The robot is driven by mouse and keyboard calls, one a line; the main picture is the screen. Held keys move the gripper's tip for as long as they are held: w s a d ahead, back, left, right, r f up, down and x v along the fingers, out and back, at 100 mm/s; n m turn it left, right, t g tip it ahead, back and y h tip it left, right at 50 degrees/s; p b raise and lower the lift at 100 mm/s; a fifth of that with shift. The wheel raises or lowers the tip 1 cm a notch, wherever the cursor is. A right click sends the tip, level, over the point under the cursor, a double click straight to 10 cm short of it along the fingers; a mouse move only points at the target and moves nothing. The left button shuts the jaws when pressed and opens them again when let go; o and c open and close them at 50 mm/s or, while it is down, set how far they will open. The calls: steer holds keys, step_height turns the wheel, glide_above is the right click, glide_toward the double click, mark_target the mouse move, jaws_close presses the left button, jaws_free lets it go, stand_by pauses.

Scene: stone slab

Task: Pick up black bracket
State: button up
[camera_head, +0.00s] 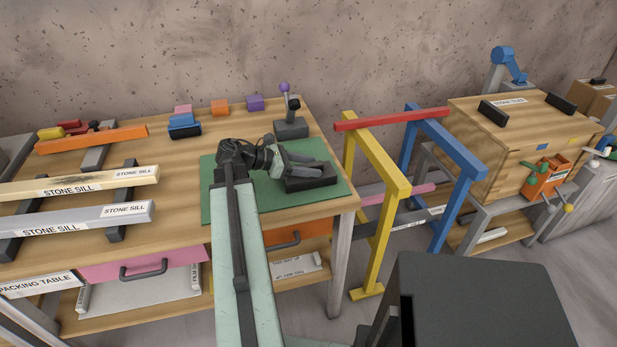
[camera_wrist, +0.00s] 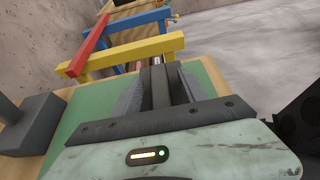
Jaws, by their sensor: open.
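The black bracket (camera_head: 312,183) lies on the green mat (camera_head: 212,196) near the mat's right side, on the wooden table. My gripper (camera_head: 308,167) is low over the mat at the bracket and covers part of it in the head view. In the wrist view my gripper (camera_wrist: 163,82) has its two grey fingers apart. A dark upright part, which looks like the bracket (camera_wrist: 155,88), stands between them. Whether either finger touches it cannot be told. The bracket's lower part is hidden in the wrist view.
A grey block with a lever and purple knob (camera_head: 290,128) stands just behind the mat. A yellow and blue frame with a red bar (camera_head: 392,119) stands beyond the table's right edge. Stone sills (camera_head: 75,218) lie on the left. Small coloured blocks (camera_head: 220,107) sit at the back.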

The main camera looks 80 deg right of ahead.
mark_target(308, 165)
jaws_close()
step_height(308, 165, up, 10)
steer(key=p, duration=1)
steer(key=shift+r, duration=0.1)
